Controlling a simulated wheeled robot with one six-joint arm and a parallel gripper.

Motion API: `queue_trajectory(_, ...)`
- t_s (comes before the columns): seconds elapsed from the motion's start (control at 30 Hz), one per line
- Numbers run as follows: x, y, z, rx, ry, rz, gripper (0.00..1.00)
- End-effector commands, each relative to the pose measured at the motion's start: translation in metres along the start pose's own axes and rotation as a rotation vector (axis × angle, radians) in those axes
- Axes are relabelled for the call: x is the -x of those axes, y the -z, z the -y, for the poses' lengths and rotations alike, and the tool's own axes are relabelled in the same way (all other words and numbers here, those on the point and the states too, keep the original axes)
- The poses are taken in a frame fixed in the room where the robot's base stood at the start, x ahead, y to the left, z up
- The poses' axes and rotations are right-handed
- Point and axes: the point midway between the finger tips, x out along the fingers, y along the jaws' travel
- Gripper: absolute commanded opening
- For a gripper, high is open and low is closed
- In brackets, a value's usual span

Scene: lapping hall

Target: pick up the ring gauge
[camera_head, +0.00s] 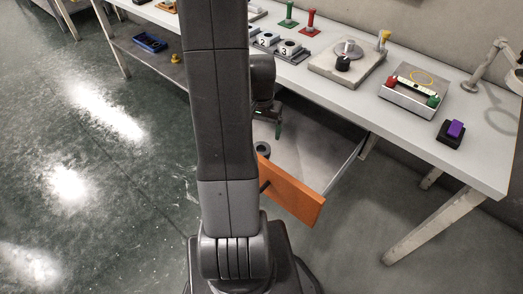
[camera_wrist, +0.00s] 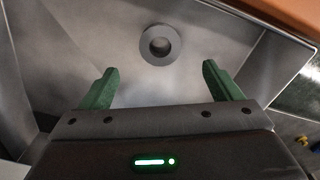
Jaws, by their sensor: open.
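The ring gauge (camera_wrist: 160,45) is a dark grey ring with a round hole. It lies flat on the floor of an open metal drawer (camera_wrist: 90,40). In the head view the ring gauge (camera_head: 262,148) shows just right of my arm, partly hidden by it. The drawer (camera_head: 310,150) has an orange front panel (camera_head: 292,192) and is pulled out under the table. My gripper (camera_wrist: 158,86) is open with two green fingers, and nothing is between them. In the wrist view the ring lies beyond the fingertips, between their lines. In the head view my gripper (camera_head: 277,130) is mostly hidden behind my arm.
The table (camera_head: 465,165) above the drawer holds a stone plate (camera_head: 347,68) with a knob, a tray (camera_head: 414,92) with red and green pieces, a purple-topped block (camera_head: 453,131) and a lamp (camera_head: 488,68). A blue bin (camera_head: 150,42) sits on a lower shelf.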

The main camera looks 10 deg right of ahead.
Motion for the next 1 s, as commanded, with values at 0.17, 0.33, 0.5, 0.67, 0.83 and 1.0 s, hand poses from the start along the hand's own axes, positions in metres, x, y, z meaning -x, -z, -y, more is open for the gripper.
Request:
queue_trajectory(0.17,-0.028,-0.001,0.000,0.001,-0.001,0.002,0.85)
queue_trajectory(0.33,-0.037,-0.001,0.000,0.001,-0.001,0.002,0.85)
queue_trajectory(0.5,-0.060,-0.001,0.000,0.001,-0.001,0.003,0.85)
queue_trajectory(0.67,-0.080,0.000,0.000,0.001,-0.001,0.002,0.85)
queue_trajectory(0.83,-0.086,0.000,0.000,0.001,0.000,-0.001,0.85)
queue_trajectory(1.0,-0.086,0.000,0.000,0.001,0.000,-0.001,0.85)
